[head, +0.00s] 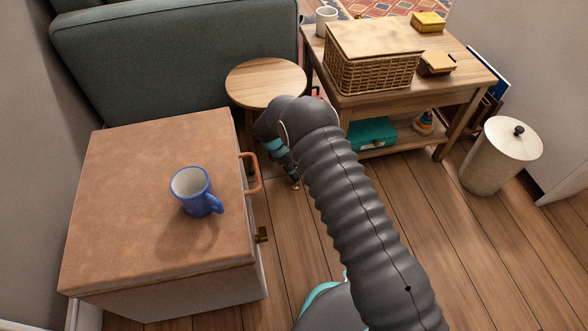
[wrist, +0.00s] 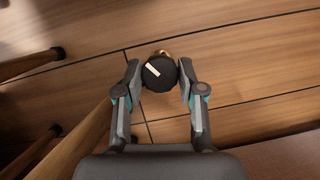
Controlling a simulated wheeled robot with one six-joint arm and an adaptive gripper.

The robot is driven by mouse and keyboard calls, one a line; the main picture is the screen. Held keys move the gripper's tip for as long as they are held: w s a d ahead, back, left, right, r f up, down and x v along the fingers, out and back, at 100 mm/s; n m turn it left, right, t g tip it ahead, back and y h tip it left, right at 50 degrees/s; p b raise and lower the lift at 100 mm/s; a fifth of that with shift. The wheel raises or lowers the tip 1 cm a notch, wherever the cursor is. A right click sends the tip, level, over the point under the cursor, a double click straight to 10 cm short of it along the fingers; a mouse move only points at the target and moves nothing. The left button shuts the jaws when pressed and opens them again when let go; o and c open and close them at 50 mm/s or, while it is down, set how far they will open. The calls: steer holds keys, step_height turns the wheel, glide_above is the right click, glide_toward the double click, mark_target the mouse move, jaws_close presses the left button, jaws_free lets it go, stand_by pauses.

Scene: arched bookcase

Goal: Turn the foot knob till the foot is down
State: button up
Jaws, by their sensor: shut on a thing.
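The foot knob (wrist: 159,74) is a round black knob with a white mark, seen from above in the wrist view. The white mark is slanted, running from upper left to lower right. A bit of brass (wrist: 160,54) shows just beyond the knob. My gripper (wrist: 160,78) is shut on the knob, one finger on each side. In the head view my gripper (head: 290,172) is low beside the chest (head: 110,160), near the floor, partly hidden by my arm. A small brass piece (head: 295,184) shows below it. Whether the foot touches the floor is hidden.
A blue mug (head: 194,191) stands on the chest's top. The chest has a copper-coloured handle (head: 258,173) and a brass latch (head: 262,235) on its right side. A round stool (head: 264,82) and a wooden table (head: 460,75) stand behind. A lidded bin (head: 500,160) is at right.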

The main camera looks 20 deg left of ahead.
steer(key=o, duration=1.1)
steer(key=shift+w+d, duration=0.1)
steer(key=shift+d, duration=0.05)
steer(key=shift+r+p, duration=0.1)
steer(key=shift+p, duration=0.2)
